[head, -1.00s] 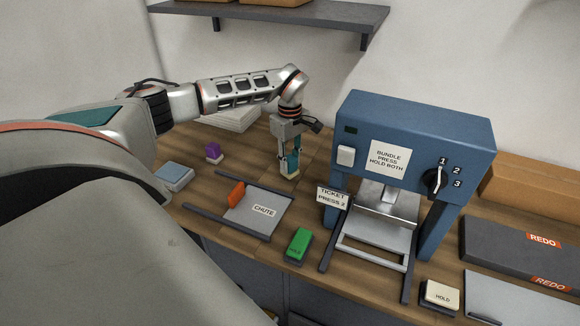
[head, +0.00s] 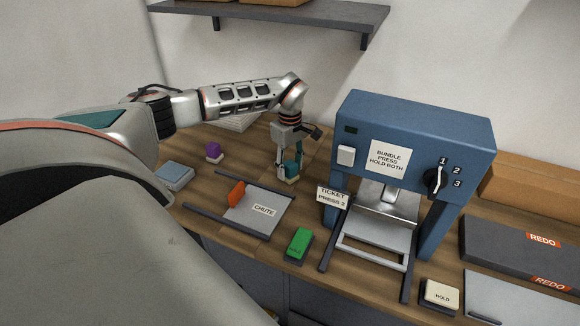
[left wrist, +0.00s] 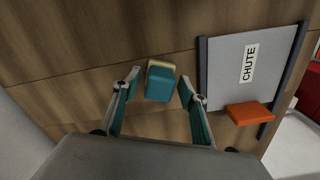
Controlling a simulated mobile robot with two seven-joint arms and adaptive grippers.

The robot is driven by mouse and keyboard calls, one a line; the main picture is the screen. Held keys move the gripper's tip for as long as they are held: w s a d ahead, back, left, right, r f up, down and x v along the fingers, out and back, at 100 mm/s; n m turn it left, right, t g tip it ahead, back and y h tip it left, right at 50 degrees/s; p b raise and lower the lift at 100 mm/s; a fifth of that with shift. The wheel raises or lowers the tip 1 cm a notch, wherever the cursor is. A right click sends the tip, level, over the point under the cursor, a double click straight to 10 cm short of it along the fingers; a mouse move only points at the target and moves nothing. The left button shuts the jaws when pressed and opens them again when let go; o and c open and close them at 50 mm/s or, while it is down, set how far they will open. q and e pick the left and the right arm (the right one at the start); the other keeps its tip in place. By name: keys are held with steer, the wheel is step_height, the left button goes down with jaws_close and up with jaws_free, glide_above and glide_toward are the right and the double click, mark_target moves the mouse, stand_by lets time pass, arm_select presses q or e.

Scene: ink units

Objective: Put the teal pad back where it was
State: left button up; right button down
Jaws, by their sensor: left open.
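The teal pad (head: 292,168), a small block with a teal top and a cream base, stands on the wooden bench behind the chute plate. It also shows in the left wrist view (left wrist: 159,86). My left gripper (head: 288,178) is open around it, pointing down. In the left wrist view the fingertips of the left gripper (left wrist: 159,77) are on either side of the pad, with a visible gap at each side. The fingers partly hide the pad in the head view. My right gripper is not in view.
A chute plate (head: 262,224) with an orange block (head: 236,193) lies in front. A purple block (head: 213,151) and a blue-grey pad (head: 174,176) are to the left. A green pad (head: 299,244) and a blue press (head: 414,135) stand to the right; a shelf (head: 270,17) hangs above.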

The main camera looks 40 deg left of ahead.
mark_target(290, 164)
arm_select(q)
step_height(290, 164, up, 12)
stand_by(0.5)
stand_by(0.5)
